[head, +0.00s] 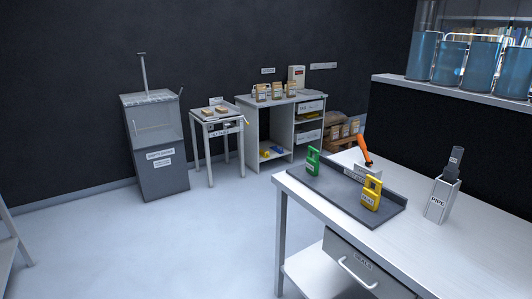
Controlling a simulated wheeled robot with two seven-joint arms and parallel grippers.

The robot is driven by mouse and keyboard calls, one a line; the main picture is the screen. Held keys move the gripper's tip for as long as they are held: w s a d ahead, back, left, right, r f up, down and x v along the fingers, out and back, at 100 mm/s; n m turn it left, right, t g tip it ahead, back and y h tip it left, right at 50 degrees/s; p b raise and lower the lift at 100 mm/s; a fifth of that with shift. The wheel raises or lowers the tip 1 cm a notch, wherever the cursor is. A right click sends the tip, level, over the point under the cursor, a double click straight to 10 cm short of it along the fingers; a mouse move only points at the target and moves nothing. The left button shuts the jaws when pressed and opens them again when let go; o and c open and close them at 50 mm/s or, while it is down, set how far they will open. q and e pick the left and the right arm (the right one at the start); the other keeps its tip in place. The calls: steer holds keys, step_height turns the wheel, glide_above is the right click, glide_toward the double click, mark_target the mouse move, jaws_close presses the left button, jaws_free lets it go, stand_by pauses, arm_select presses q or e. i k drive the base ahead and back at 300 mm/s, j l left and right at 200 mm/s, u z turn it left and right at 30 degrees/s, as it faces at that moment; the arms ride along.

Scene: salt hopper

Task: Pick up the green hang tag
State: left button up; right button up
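The green hang tag (313,160) stands upright near the far left corner of a dark grey tray (336,198), on the white table at the right. It has a hook-like top opening and a small pale label. A similar yellow tag (372,193) stands on the same tray, nearer and to the right. Neither of my grippers is in the head view.
An orange-handled tool (364,150) stands in a white holder behind the tray. A box marked PIPE (441,200) holds a dark object to the right. The table (430,255) has a drawer below. Grey floor (190,240) is open at left.

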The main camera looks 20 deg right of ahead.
mark_target(313, 164)
steer(key=i+j+z, duration=0.1)
steer(key=i, duration=1)
steer(key=i+z, duration=0.25)
steer(key=z, duration=0.15)
steer(key=i+z, duration=0.35)
steer(key=i+j+z, duration=0.1)
steer(key=z, duration=0.3)
steer(key=i+z, duration=0.3)
steer(key=z, duration=0.2)
steer(key=i+z, duration=0.3)
steer(key=z, duration=0.15)
steer(key=i+j+z, duration=0.2)
steer(key=z, duration=0.3)
steer(key=i+j, duration=0.05)
